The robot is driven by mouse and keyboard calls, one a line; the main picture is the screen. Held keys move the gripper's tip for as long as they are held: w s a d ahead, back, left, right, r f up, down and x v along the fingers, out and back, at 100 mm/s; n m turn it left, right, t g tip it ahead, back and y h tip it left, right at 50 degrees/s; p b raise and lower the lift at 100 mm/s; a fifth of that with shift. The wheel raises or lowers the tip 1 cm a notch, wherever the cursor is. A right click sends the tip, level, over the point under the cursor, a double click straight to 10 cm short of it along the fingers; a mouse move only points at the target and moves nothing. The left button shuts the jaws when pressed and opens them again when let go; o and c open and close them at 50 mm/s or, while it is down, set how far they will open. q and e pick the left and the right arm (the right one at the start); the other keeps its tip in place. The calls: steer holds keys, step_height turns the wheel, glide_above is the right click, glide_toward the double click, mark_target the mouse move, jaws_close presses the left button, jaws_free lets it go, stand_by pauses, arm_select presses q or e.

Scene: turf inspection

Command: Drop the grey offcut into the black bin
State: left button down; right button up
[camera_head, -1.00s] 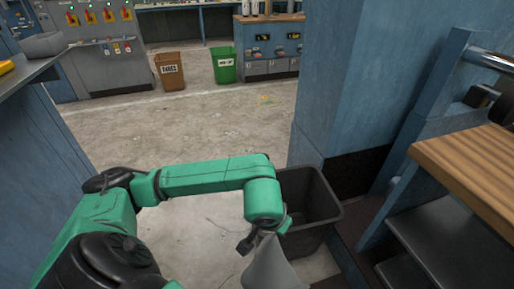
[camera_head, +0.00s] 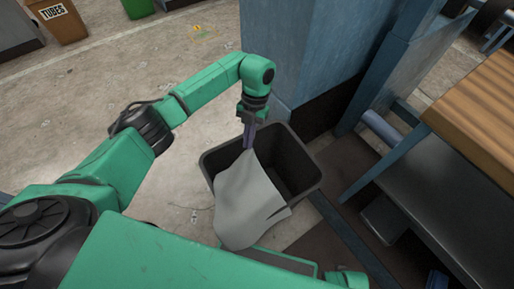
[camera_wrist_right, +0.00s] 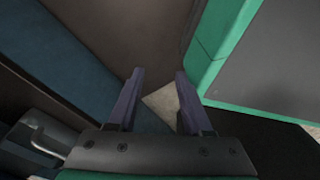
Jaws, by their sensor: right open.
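The grey offcut (camera_head: 245,205) is a limp piece of cloth in the head view. My left gripper (camera_head: 248,140) is shut on its top corner, and the cloth hangs down from there. The black bin (camera_head: 298,155) stands open on the floor just behind and right of the cloth. The gripper is over the bin's left part in the picture, while the cloth's lower part covers the bin's front left rim and spreads in front of it. Whether cloth touches rim I cannot tell. My right gripper (camera_wrist_right: 160,76) is open and empty in the right wrist view.
A blue pillar (camera_head: 310,60) rises right behind the bin. A wooden-topped bench (camera_head: 485,110) with a dark lower shelf (camera_head: 440,180) stands at the right. A brown bin labelled TUBES (camera_head: 62,22) and a green bin (camera_head: 137,8) stand far back. Floor at left is clear.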

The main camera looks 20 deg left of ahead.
arm_select(q)
steer(key=w+d+f+n+t+h+b, duration=0.1)
steer(key=f+n+b, duration=0.3)
steer(key=n, duration=0.7)
steer(key=w+d+f+n+t+h+b, duration=0.1)
steer(key=d+f+n+t+h+b, duration=0.1)
steer(key=f+n+b, duration=0.3)
step_height(320, 180, down, 4)
steer(key=n+t+h, duration=0.1)
steer(key=n, duration=0.5)
steer(key=shift+w+t, duration=0.15)
steer(key=shift+t, duration=0.25)
steer(key=c, duration=1)
jaws_free()
steer(key=shift+f, duration=0.1)
steer(key=o, duration=1)
arm_select(e)
steer(key=w+a+r, duration=0.2)
steer(key=w+r, duration=0.2)
steer(key=r, duration=0.5)
steer(key=w+a+r, duration=0.2)
steer(key=w+r, duration=0.3)
steer(key=r, duration=0.4)
steer(key=shift+a+r+y, duration=0.15)
steer(key=shift+a+y, duration=0.1)
steer(key=shift+y, duration=0.15)
